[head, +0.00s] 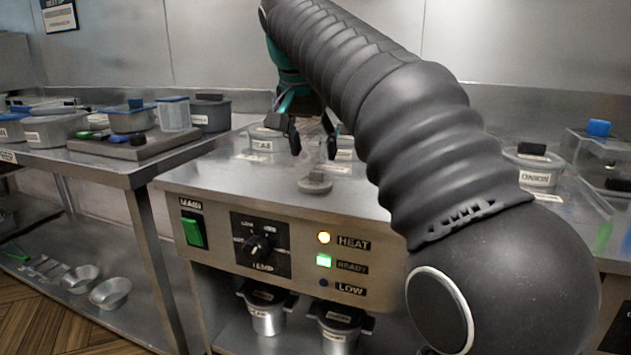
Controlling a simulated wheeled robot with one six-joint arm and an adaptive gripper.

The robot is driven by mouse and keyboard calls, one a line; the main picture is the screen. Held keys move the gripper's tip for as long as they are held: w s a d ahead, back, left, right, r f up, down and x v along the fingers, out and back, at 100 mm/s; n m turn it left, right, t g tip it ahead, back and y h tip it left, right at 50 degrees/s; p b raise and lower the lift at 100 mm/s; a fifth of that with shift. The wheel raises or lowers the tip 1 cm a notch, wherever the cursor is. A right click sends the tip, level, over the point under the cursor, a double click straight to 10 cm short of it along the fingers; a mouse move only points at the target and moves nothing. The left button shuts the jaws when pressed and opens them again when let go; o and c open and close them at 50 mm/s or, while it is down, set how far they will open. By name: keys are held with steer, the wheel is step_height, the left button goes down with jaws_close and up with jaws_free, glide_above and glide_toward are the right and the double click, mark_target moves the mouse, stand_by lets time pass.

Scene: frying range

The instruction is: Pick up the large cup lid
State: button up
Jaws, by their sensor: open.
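A small round grey lid (314,185) with a raised knob lies on the steel top of the frying range, near its front edge. It looks like the cup lid, but I cannot read a label or judge its size class for certain. My gripper (314,144) is open, with its dark fingers pointing down. I cannot tell the exact height gap. My arm covers the right part of the range top.
Labelled round containers (262,140) stand behind the gripper. A container marked ONION (533,168) is at right. The left counter (90,170) holds several tubs and a grey block. Metal cups (267,318) hang below the control panel. Range top left of the lid is clear.

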mark_target(316, 171)
steer(key=x, duration=0.5)
steer(key=shift+s, duration=0.2)
steer(key=c, duration=0.8)
